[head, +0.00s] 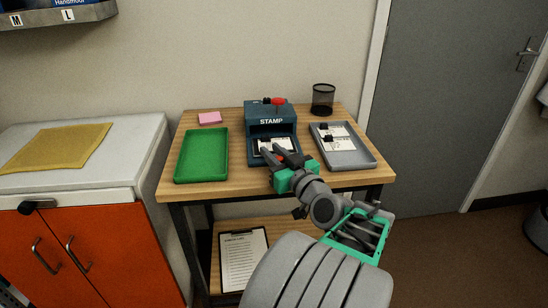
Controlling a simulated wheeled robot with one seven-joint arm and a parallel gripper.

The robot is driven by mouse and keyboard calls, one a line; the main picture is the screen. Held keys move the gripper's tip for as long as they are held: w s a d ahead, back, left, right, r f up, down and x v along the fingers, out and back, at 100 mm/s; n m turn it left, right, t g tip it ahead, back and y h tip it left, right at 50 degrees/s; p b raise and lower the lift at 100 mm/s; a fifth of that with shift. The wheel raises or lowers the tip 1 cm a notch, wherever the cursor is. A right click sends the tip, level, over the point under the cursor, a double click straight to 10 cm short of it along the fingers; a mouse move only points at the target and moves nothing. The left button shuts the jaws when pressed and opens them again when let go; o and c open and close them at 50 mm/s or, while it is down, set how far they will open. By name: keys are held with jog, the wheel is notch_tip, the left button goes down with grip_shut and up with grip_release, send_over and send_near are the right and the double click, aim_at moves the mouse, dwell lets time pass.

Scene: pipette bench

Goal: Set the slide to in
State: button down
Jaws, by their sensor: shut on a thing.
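A dark blue device marked STAMP (270,112) stands at the back middle of the wooden table, with a red part on top. Its slide (255,160) lies low at the front, with a white card (266,144) on it. My gripper (270,151) reaches in from the lower right, its fingers at the front of the slide. It is shut on what looks like the slide's front part. The fingers and wrist hide the grasped part and the slide's right front, so how far the slide is in is hard to tell.
A green tray (202,178) lies left of the device and a grey tray (360,158) with cards and small black stamps lies right. A mesh cup (323,100) and pink notes (210,118) stand at the back. A clipboard (243,260) rests on the lower shelf.

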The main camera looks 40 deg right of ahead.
jog(key=shift+w+d, duration=0.65)
jog(key=shift+w, duration=0.3)
jog(key=c, duration=1.3)
grip_release()
jog(key=v, duration=0.7)
jog(key=shift+d, duration=0.1)
jog(key=shift+s+a, duration=0.2)
jog(key=shift+s, duration=0.25)
